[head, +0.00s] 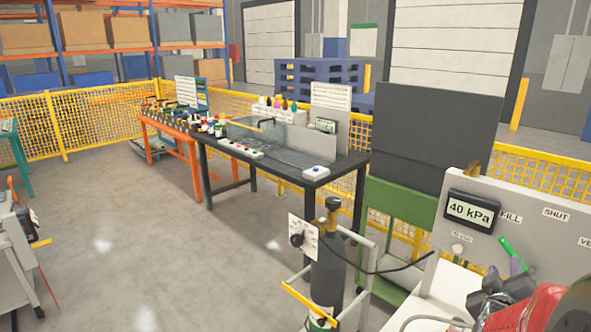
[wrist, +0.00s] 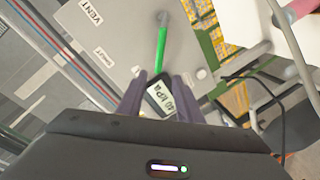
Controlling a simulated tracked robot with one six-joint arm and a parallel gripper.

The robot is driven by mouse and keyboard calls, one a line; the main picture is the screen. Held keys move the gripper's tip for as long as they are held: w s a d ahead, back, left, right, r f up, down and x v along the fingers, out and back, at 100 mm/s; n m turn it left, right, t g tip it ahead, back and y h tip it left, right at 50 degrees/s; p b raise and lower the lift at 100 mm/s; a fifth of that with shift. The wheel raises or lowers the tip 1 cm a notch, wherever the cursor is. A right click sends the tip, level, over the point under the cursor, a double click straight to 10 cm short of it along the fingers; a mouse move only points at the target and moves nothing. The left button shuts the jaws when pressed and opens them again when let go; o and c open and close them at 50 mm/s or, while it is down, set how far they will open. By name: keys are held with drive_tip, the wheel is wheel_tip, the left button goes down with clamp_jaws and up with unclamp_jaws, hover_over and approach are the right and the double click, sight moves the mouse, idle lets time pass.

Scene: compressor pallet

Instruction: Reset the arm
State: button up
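My gripper (wrist: 159,78) shows in the wrist view with its two dark fingers apart. Nothing is seen held between them. Beyond the fingers, a dark gauge (wrist: 160,97) shows in the gap; it reads 40 kPa in the head view (head: 473,211). A green lever (wrist: 161,48) stands on the grey panel (wrist: 120,40), past the fingertips and apart from them as far as I can tell. The lever also shows at the right of the head view (head: 512,254), on the panel (head: 480,240) with FILL and SHUT labels.
A dark gas cylinder (head: 327,265) stands in a trolley left of the panel, with a black hose running toward the panel. A red rounded object (head: 545,308) is at the lower right. A black workbench (head: 290,165) and yellow fence (head: 90,120) lie behind.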

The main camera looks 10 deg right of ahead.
drive_tip(key=s+a+f+m+g+y, duration=0.35)
drive_tip(key=a+f+y, duration=0.35)
drive_tip(key=a+f, duration=0.4)
drive_tip(key=s+a+r+n+y, duration=0.1)
drive_tip(key=s+a+r, duration=0.1)
drive_tip(key=a, duration=0.7)
drive_tip(key=s+a+r+n+g+y, duration=0.1)
drive_tip(key=s+a+r+y, duration=0.1)
drive_tip(key=a, duration=0.8)
drive_tip(key=s+a+r+n+y, duration=0.1)
drive_tip(key=a+r, duration=0.4)
drive_tip(key=a, duration=0.5)
drive_tip(key=shift+s+r+g+y, duration=0.35)
drive_tip(key=shift+s+y, duration=0.15)
drive_tip(key=shift+s, duration=0.65)
drive_tip(key=shift+d, duration=0.15)
